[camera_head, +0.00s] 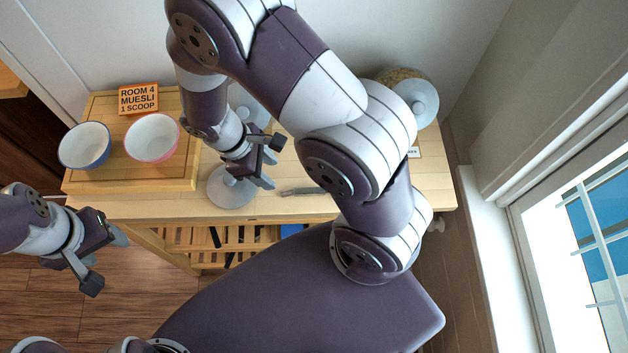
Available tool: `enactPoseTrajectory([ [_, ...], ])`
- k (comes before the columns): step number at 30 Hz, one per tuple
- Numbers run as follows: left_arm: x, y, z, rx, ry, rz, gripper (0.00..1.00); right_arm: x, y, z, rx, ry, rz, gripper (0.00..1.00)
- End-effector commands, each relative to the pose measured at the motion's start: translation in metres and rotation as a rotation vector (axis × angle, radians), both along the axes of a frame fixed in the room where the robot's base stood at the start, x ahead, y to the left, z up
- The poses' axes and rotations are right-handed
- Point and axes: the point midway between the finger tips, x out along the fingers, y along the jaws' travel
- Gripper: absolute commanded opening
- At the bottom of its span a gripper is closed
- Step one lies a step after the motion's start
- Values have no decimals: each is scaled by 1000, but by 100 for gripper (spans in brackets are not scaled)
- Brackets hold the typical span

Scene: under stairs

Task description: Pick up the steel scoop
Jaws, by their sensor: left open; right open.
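A grey metal piece (299,191), probably the steel scoop's handle, lies near the front edge of the wooden table (265,208). The rest of it is hidden behind my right arm. My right gripper (271,163) is open and empty, above the table and up and left of this piece in the picture. My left gripper (106,261) is open and empty, left of the table's front edge and above the floor.
A round grey lid with a knob (232,190) is left of the metal piece. A tray (186,184) holds a blue-rimmed bowl (84,146), a pink-rimmed bowl (152,138) and an orange sign (138,98). A lidded jar (415,95) stands back right; another grey-topped container (248,106) is behind my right gripper.

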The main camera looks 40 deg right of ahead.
Motion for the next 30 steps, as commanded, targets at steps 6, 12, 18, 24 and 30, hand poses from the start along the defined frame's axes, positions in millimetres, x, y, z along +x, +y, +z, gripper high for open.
enactPoseTrajectory([
  [6,-1,0,0,0,2,0,57,-5,-15,-24,-14,36,77,49],
  [12,-1,0,1,0,2,0,57,-12,-28,-61,-12,31,74,49],
  [18,0,0,8,0,2,0,57,-20,-37,-86,-12,33,73,49],
  [24,-1,0,7,0,1,0,57,-25,-46,-114,-10,29,72,49],
  [30,0,0,7,0,1,0,57,-25,-47,-116,-9,27,72,49],
])
